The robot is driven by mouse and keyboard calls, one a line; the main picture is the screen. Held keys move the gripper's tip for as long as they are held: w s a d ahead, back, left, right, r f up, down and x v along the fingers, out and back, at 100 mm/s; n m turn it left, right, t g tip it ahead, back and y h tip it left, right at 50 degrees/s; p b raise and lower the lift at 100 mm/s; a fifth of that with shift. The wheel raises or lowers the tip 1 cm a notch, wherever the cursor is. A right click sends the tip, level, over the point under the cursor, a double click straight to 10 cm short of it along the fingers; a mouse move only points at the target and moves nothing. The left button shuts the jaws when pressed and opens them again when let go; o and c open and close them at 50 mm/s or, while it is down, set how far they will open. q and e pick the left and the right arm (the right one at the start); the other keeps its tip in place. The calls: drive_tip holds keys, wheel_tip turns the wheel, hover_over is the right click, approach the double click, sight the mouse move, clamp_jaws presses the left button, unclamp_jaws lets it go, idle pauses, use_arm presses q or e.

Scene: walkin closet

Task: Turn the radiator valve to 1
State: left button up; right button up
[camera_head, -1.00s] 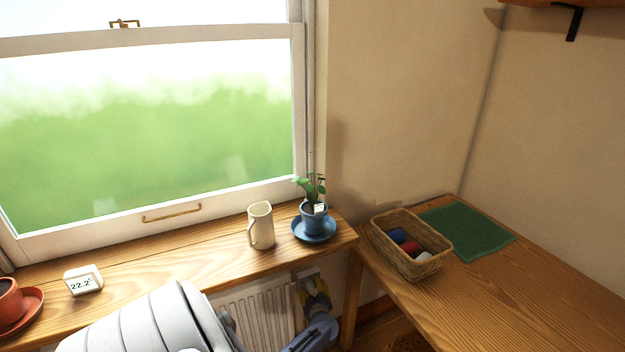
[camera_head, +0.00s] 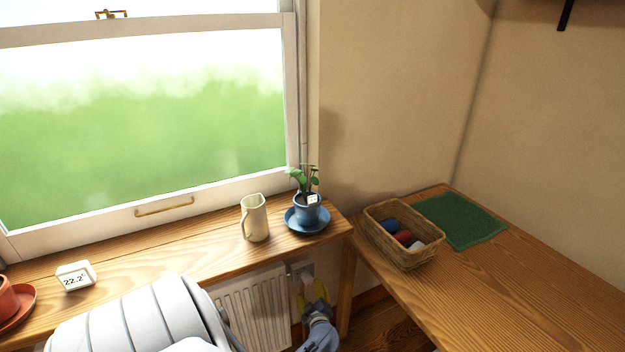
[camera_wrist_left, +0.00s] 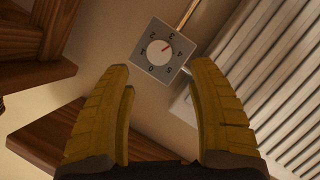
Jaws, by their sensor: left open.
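The radiator valve (camera_wrist_left: 160,52) shows in the left wrist view as a pale square plate with digits around a round white knob. A red mark on the knob points to the upper right, seemingly between 3 and 4; the digits are small and blurred. My left gripper (camera_wrist_left: 160,82) has its two yellow fingers spread, empty, below the valve in that view, apart from the knob. In the head view my left gripper (camera_head: 314,292) is low beside the radiator, just below the pale valve plate (camera_head: 302,269). My right gripper is not in view.
The white radiator (camera_head: 252,308) is left of the gripper, under the wooden sill (camera_head: 180,255). A wooden table (camera_head: 500,285) with a basket (camera_head: 402,255) is at right.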

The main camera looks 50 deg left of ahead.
use_arm(q)
drive_tip(key=shift+v, duration=1.75)
